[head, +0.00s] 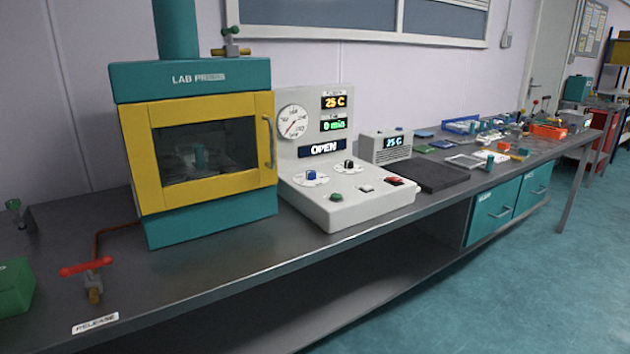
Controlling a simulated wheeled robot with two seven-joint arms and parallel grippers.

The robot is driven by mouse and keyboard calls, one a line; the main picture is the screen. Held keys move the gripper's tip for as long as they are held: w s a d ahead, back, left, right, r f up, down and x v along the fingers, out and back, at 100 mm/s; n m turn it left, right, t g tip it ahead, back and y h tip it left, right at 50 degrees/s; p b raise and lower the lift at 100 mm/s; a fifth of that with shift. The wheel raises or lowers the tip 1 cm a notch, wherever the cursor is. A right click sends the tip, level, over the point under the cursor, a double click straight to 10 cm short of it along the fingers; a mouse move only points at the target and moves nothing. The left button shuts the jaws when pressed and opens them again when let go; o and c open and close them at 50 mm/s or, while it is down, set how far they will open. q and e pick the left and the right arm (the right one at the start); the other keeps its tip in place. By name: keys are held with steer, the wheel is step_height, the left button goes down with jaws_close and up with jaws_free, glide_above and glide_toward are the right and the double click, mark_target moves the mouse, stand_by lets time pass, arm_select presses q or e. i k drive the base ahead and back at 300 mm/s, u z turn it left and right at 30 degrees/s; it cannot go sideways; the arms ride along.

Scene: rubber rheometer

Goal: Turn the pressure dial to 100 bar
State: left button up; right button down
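The white control console (355,197) stands on the bench to the right of the lab press. Its upright panel carries a round white pressure gauge (293,122) with a red needle pointing to the lower left. Displays on it read 25 C, 0 min and OPEN. On the sloping deck are a blue knob (311,175) and a black knob (348,165), each on a white marked plate. The markings are too small to read, so I cannot tell which is the pressure dial. Neither of my grippers is in view.
The teal and yellow lab press (200,150) stands left of the console, its door shut. A red-handled release valve (88,268) is at the front left. The bench front (240,262) is clear.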

mark_target(310, 175)
steer(key=z, duration=1.4)
steer(key=i, duration=1.4)
steer(key=u, duration=2.95)
